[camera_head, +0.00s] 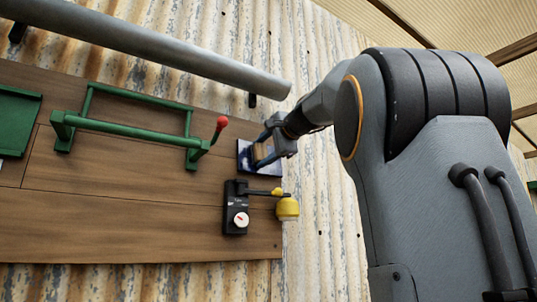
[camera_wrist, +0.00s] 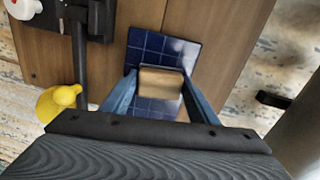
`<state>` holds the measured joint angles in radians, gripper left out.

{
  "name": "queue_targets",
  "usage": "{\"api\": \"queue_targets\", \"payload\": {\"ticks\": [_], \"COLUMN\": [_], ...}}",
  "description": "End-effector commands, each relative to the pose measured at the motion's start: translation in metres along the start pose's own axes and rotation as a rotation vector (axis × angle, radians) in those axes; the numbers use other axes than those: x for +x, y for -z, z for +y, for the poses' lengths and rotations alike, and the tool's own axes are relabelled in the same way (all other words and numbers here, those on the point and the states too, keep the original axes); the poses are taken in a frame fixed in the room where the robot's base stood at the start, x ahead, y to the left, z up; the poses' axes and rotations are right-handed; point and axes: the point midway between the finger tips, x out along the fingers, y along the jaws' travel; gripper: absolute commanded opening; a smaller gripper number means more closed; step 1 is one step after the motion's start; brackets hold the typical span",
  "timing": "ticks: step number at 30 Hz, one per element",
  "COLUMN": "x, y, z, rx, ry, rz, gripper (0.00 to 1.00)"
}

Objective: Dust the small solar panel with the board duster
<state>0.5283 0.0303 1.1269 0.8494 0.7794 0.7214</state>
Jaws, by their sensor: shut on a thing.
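The small solar panel (camera_wrist: 150,47) is a dark blue gridded square on the wooden board, with a pale sheen over part of its face in the wrist view. In the head view the panel (camera_head: 243,157) is at the board's right end, partly hidden by my gripper. The board duster (camera_wrist: 161,80) has a tan wooden block and lies across the middle of the panel in the wrist view; it also shows in the head view (camera_head: 262,152). My gripper (camera_wrist: 158,84) is shut on the duster, one blue finger at each end. The duster's underside is hidden, so I cannot tell whether it touches the panel.
A black box with a white dial (camera_head: 236,208) and a yellow knob-like part (camera_head: 288,208) sits just below the panel. A green frame with a red-tipped lever (camera_head: 135,127) is to the left. A grey pipe (camera_head: 150,45) runs above the board (camera_head: 130,228).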

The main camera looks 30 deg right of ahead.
Motion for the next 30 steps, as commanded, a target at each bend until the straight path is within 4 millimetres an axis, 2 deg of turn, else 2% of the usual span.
{"api": "queue_targets", "payload": {"ticks": [5,18,30], "x": [0.0,-0.002,-0.005], "y": [-0.006,-0.037,-0.037], "z": [0.0,-0.003,-0.003], "rx": [0.001,0.0,0.001], "ry": [0.0,0.0,0.0], "rz": [-0.002,-0.002,0.0], "gripper": [0.36,0.36,0.36]}}
